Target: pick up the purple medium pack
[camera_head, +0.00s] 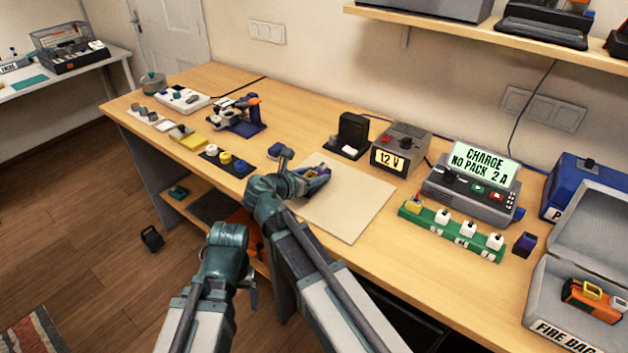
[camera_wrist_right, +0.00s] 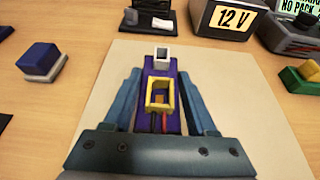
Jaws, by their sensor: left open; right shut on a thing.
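The purple pack (camera_wrist_right: 161,75) lies between the two fingers of my right gripper (camera_wrist_right: 162,100), which is shut on it. The pack has a yellow connector with red and dark wires on the near end and a small white plug at the far end. In the head view the pack (camera_head: 322,168) shows partly between the fingers of my right gripper (camera_head: 316,180), over the left part of the beige mat (camera_head: 350,212). I cannot tell whether it touches the mat. My left gripper (camera_head: 250,288) is open and empty, low in front of the bench edge.
A 12 V box (camera_head: 400,150) and a charger (camera_head: 468,190) reading "NO PACK" stand right of the mat. A green connector strip (camera_head: 450,234), another small purple pack (camera_head: 525,244) and an open grey box (camera_head: 545,282) are further right. The mat's right side is clear.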

